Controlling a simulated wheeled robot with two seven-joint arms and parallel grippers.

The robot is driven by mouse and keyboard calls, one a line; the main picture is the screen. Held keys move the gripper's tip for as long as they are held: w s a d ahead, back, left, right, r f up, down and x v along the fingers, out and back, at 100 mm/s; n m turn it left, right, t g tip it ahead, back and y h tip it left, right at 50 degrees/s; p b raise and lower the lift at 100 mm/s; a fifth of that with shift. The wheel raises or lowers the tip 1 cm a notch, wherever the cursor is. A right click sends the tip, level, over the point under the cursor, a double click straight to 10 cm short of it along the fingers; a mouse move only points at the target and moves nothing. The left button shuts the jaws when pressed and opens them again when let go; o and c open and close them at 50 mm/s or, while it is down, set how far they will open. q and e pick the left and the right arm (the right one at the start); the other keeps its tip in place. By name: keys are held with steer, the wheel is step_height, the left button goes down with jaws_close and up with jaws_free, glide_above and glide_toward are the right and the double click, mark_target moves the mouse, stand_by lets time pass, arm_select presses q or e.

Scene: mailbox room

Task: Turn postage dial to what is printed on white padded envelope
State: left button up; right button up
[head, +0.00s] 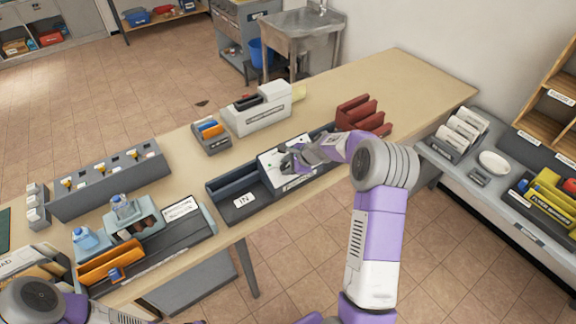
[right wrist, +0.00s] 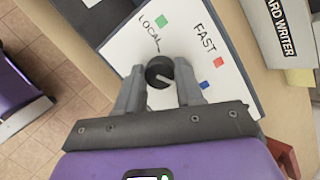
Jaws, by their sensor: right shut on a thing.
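The postage dial is a black round knob (right wrist: 159,72) on a white panel (right wrist: 207,92). The panel has a green square by "LOCAL", and blue and red squares near "FAST". The knob has a pale mark on its face; which label it points to I cannot tell. My right gripper (right wrist: 161,80) is shut on the knob, one finger on each side. In the head view, my right gripper (head: 292,160) covers the knob on the white panel (head: 268,162). I cannot pick out the white padded envelope. Only part of my left arm shows at lower left; its gripper is not visible.
A dark tray marked "IN" (head: 236,211) adjoins the panel on the left. A red rack (head: 362,116) stands to its right and a white label machine (head: 257,117) behind. Bottles and an orange holder (head: 108,263) fill the left of the table. The table's right end is clear.

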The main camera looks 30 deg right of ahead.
steer(key=o, duration=1)
steer(key=v, duration=0.7)
steer(key=shift+s+d+r, duration=0.1)
steer(key=shift+s+r, duration=0.1)
